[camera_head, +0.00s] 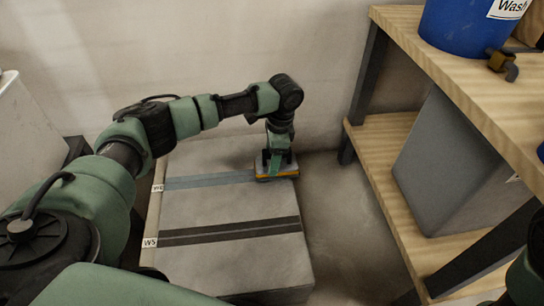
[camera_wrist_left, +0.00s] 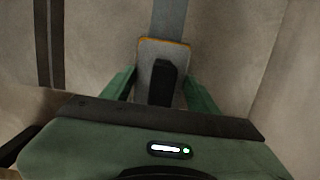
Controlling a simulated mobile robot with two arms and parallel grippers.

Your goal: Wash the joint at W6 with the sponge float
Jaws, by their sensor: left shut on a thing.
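The joint at W6 (camera_head: 210,181) is a blue-grey band across the top of the grey tiled block, with a partly legible label (camera_head: 158,188) at its left end. My left gripper (camera_head: 277,163) points down and is shut on the sponge float (camera_head: 289,168), a grey plate with an orange layer beneath. The float is over the right end of the band, near the block's right edge. Whether it touches the surface cannot be told. In the left wrist view the float (camera_wrist_left: 150,52) shows its black handle between my fingers, and the band (camera_wrist_left: 169,18) runs away beyond it. My right gripper is out of view.
A darker joint labelled W5 (camera_head: 230,231) runs parallel, nearer me. A wall stands behind the block. At right, a wooden shelf unit (camera_head: 395,170) carries a blue bucket marked Wash (camera_head: 455,25) above and a grey bin (camera_head: 450,165) below. Bare floor (camera_head: 345,220) lies between.

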